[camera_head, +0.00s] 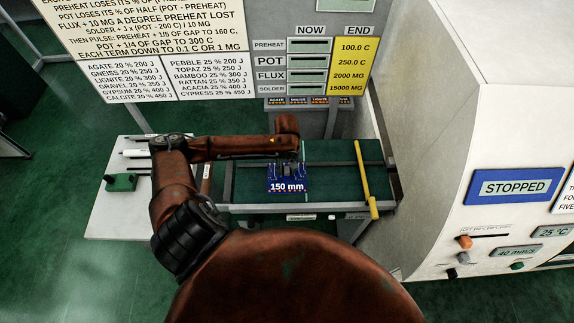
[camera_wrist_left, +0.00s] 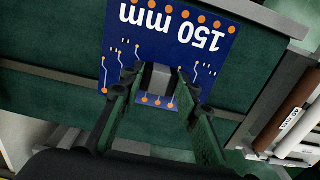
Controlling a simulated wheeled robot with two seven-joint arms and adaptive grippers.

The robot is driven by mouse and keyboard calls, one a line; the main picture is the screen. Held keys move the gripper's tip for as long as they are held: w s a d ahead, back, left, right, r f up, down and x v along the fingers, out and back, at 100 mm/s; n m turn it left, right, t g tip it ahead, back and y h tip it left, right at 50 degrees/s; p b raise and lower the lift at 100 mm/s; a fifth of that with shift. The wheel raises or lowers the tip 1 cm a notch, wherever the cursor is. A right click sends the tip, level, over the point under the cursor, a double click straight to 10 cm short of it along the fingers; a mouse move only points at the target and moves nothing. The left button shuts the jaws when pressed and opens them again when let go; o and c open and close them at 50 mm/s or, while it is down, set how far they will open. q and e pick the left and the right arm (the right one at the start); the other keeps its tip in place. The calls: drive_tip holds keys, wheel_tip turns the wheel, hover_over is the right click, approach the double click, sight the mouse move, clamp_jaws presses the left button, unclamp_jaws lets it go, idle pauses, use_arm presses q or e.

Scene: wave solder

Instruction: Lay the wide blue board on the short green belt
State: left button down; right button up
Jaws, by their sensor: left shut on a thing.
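The wide blue board (camera_head: 288,186), marked "150 mm", is at the short green belt (camera_head: 335,184) in the head view, over its left part. In the left wrist view the board (camera_wrist_left: 170,45) lies flat-looking above the green surface (camera_wrist_left: 60,90), with its lettering upside down. My left gripper (camera_wrist_left: 160,75) is shut on a grey block-like part at the board's edge, its fingers on either side. In the head view the left gripper (camera_head: 290,168) is over the board's far part. I cannot tell whether the board touches the belt. My right gripper is not in view.
A yellow bar (camera_head: 364,185) crosses the belt's right side. The large white machine (camera_head: 450,130) with a "STOPPED" display (camera_head: 515,187) stands right. A white table (camera_head: 110,212) with a small green piece (camera_head: 122,182) is left. A sign board (camera_head: 150,50) stands behind.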

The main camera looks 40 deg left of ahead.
sight(287, 176)
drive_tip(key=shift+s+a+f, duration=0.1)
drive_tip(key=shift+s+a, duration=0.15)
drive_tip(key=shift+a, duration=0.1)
use_arm(q)
drive_tip(key=shift+d+f+p, duration=0.1)
drive_tip(key=shift+f+p, duration=0.3)
drive_tip(key=shift+f, duration=2.6)
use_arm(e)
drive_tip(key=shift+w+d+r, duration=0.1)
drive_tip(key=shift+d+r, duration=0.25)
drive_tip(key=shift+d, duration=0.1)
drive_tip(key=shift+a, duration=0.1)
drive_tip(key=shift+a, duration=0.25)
